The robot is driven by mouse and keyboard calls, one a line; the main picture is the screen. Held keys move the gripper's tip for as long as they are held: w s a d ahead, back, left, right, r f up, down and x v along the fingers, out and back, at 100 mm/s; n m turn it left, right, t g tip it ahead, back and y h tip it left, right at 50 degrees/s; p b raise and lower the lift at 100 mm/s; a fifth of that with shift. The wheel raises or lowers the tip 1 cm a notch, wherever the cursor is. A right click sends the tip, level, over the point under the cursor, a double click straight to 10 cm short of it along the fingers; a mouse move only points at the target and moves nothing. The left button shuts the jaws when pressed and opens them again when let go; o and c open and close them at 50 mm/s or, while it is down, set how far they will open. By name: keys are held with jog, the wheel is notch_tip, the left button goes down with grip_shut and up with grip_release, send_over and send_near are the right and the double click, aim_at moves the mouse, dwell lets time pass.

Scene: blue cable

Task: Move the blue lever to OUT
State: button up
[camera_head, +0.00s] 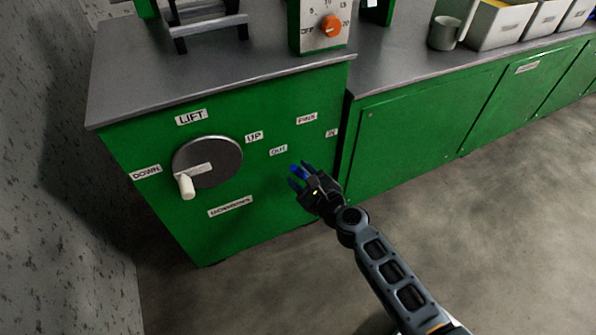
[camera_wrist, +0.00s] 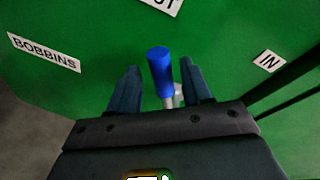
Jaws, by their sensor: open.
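The blue lever (camera_wrist: 160,72) has a blue cylindrical grip on a pale metal stem. In the wrist view it stands between the two dark fingers of my open gripper (camera_wrist: 160,88), with a gap to each finger. In the head view the blue lever (camera_head: 299,171) shows as a small blue piece at my gripper (camera_head: 298,177), partly hidden by it. The OUT label (camera_head: 278,150) is on the green panel, up and left of the lever. The IN label (camera_head: 332,132) is up and right of it. In the wrist view the OUT label (camera_wrist: 162,5) is cut off at the top.
A grey LIFT disc (camera_head: 207,162) with a white handle is left on the same green panel (camera_head: 250,185). The grey countertop (camera_head: 250,60) overhangs above. Green cabinets (camera_head: 430,120) stand right. Open floor (camera_head: 510,200) lies in front.

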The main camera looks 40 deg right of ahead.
jog(key=v, duration=0.6)
dwell(0.5)
jog(key=s+a+r+n, duration=0.3)
jog(key=s+a+n, duration=0.1)
jog(key=s+n, duration=0.4)
jog(key=s+a+r+n+g+y, duration=0.1)
jog(key=s+a+r+n, duration=0.25)
jog(key=s+n, duration=0.5)
jog(key=s+a+r+n, duration=0.35)
jog(key=s+n, duration=0.25)
jog(key=s, duration=0.4)
jog(key=s+r+n+p, duration=0.2)
jog(key=r+n+p, duration=0.1)
jog(key=r+p, duration=0.4)
jog(key=s+a+r+n+y+p, duration=0.1)
jog(key=r+n+p, duration=0.2)
jog(key=r+p, duration=0.4)
jog(key=s+r+n+p, duration=0.2)
jog(key=r+p, duration=0.6)
jog(key=r, duration=1)
jog(key=shift+s+a+n+y, duration=0.3)
jog(key=shift+s+n+y, duration=0.05)
jog(key=shift+n+y, duration=0.1)
